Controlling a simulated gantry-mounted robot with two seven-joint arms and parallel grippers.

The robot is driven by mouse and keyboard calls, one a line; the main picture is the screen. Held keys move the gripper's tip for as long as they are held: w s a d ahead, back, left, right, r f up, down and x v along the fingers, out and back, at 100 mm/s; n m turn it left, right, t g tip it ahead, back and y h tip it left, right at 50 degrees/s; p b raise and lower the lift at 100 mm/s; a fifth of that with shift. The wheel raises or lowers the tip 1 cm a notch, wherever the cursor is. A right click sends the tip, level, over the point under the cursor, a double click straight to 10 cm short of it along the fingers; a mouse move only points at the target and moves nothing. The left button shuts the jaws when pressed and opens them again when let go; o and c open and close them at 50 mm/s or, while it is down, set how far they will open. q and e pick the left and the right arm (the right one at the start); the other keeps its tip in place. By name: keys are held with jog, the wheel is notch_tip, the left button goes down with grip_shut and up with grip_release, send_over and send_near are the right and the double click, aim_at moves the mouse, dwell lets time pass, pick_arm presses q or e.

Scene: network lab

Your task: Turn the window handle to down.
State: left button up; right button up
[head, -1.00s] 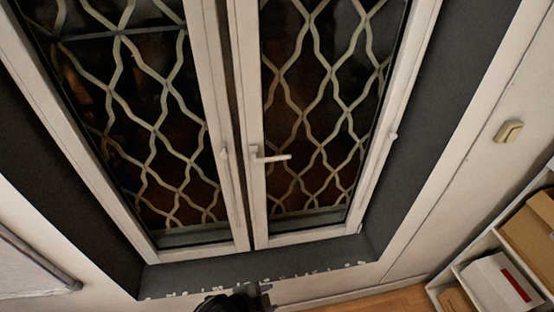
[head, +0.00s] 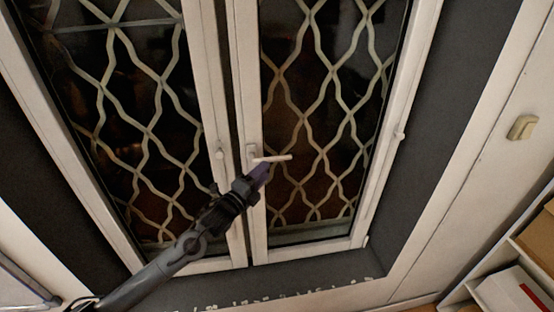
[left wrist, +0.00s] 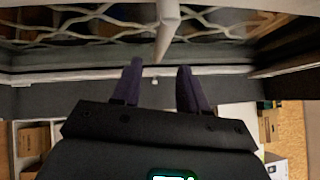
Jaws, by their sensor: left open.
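The white window handle (head: 275,158) sits on the right casement's frame and points sideways to the right, about level. My left gripper (head: 264,169) reaches up from the lower left, with its purple fingers just below and close to the handle. In the left wrist view the two fingers (left wrist: 157,66) stand apart with nothing clamped. The handle (left wrist: 168,27) shows there just beyond the fingertips, in line with the gap between them. I cannot tell whether a finger touches it. My right gripper is not in view.
The two-leaf window has a pale wavy grille (head: 150,125) behind its glass. Dark reveal walls (head: 410,130) frame it. A small beige box (head: 522,127) is on the right wall. A shelf with boxes (head: 505,290) stands at lower right.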

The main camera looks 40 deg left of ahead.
aim_at(277, 158)
pick_arm(q)
jog(key=p+x, duration=0.1)
jog(key=x, duration=0.6)
jog(key=shift+p, duration=0.3)
jog(key=shift+w, duration=0.6)
grip_shut()
